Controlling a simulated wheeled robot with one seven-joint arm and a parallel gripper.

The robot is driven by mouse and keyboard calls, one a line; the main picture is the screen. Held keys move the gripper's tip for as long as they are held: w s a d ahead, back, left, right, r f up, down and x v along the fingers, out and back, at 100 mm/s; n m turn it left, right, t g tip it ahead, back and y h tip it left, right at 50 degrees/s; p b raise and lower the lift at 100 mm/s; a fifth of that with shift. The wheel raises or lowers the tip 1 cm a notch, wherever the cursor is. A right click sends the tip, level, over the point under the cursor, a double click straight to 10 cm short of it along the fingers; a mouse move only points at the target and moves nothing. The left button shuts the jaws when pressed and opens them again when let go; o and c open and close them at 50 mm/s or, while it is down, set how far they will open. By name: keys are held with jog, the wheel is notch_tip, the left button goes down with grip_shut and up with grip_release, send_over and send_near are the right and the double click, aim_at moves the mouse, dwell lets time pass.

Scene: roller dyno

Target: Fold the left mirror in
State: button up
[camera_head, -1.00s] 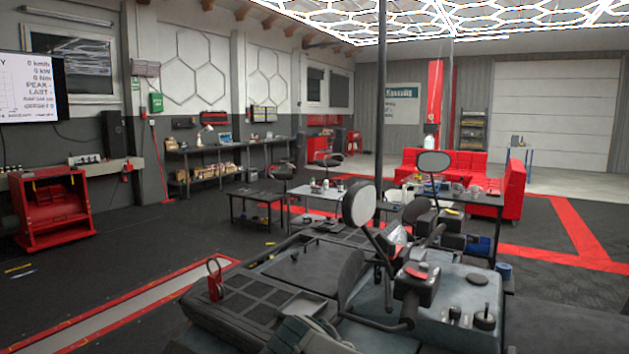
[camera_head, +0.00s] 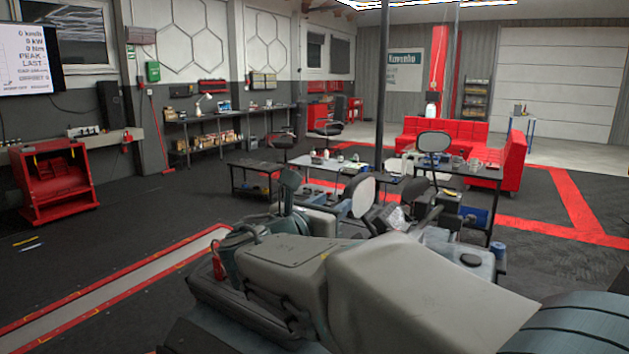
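The left mirror (camera_head: 363,196) is a pale oval on the vehicle's handlebar, near the middle of the head view. Its lower stem is hidden behind my arm. A second, dark-rimmed mirror (camera_head: 434,142) stands farther back to the right. My pale grey arm reaches across from the bottom right and covers much of the vehicle. What looks like my gripper (camera_head: 291,198) shows as grey-green parts to the left of the left mirror, with a visible gap in the picture. Its fingers are partly hidden, and I cannot tell whether they are open or how near in depth they are.
A dark vertical pole (camera_head: 383,90) rises behind the left mirror. Low tables (camera_head: 335,166) with small items stand behind the vehicle. A red sofa (camera_head: 512,165) is at the back right.

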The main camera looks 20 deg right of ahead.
aim_at(346, 194)
jog(key=p+x, duration=0.2)
jog(key=x, duration=0.7)
jog(key=shift+w+d, duration=0.2)
jog(key=shift+d, duration=0.1)
grip_shut()
jog(key=shift+a, duration=0.1)
